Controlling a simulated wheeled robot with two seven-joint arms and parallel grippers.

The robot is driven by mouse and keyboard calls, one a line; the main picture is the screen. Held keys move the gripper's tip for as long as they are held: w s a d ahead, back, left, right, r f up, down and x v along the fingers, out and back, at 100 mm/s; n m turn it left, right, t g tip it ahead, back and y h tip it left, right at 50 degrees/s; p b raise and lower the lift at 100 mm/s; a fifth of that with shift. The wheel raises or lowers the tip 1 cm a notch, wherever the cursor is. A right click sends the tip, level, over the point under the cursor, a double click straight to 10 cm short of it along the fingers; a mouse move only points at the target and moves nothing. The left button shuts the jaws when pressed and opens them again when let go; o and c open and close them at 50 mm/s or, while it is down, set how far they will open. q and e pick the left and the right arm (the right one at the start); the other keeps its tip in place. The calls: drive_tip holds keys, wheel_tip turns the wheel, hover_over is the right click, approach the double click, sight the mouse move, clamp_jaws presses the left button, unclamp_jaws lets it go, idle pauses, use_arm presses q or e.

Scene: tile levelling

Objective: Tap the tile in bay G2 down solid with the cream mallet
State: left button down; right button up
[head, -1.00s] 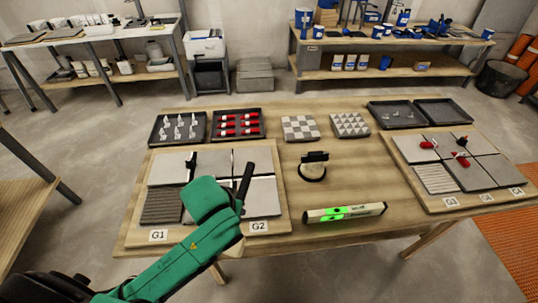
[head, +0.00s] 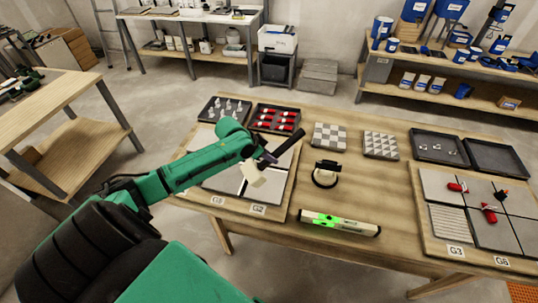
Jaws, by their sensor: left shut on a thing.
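My left gripper (head: 258,156) is shut on the cream mallet, above the left board (head: 235,207). The mallet's cream head (head: 253,175) hangs below the gripper, and its black handle (head: 287,143) points up and right. The head appears over the tiles; I cannot tell whether it touches one. The tile in bay G2 (head: 268,190) is a pale grey square at the board's front right, behind the G2 label (head: 257,210). The mallet and my arm hide parts of the board. My right gripper is not in view.
A level with green lights (head: 339,223) lies right of the board. A black ring-shaped tool (head: 325,174) stands behind it. Trays of white pieces (head: 224,108) and red pieces (head: 275,118) sit at the back. Another tile board (head: 440,240) with red-handled pieces is at right.

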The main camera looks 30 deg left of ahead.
use_arm(q)
wheel_tip(320, 180, down, 6)
drive_tip(key=b, duration=0.4)
drive_tip(key=shift+w+a+r, duration=0.1)
drive_tip(key=shift+a+r, duration=0.05)
drive_tip(key=shift+r, duration=0.05)
drive_tip(key=shift+a+f+b, duration=0.1)
drive_tip(key=shift+f+b, duration=0.25)
drive_tip(key=shift+b, duration=0.2)
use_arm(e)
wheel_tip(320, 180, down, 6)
use_arm(q)
wheel_tip(320, 180, up, 5)
drive_tip(key=p, duration=0.5)
drive_tip(key=shift+r+p, duration=0.15)
drive_tip(key=shift+p, duration=0.25)
wheel_tip(320, 180, down, 6)
drive_tip(key=b, duration=0.3)
drive_tip(key=shift+b, duration=0.4)
wheel_tip(320, 180, up, 6)
drive_tip(key=p, duration=0.6)
drive_tip(key=shift+r, duration=0.1)
drive_tip(key=shift+f, duration=0.25)
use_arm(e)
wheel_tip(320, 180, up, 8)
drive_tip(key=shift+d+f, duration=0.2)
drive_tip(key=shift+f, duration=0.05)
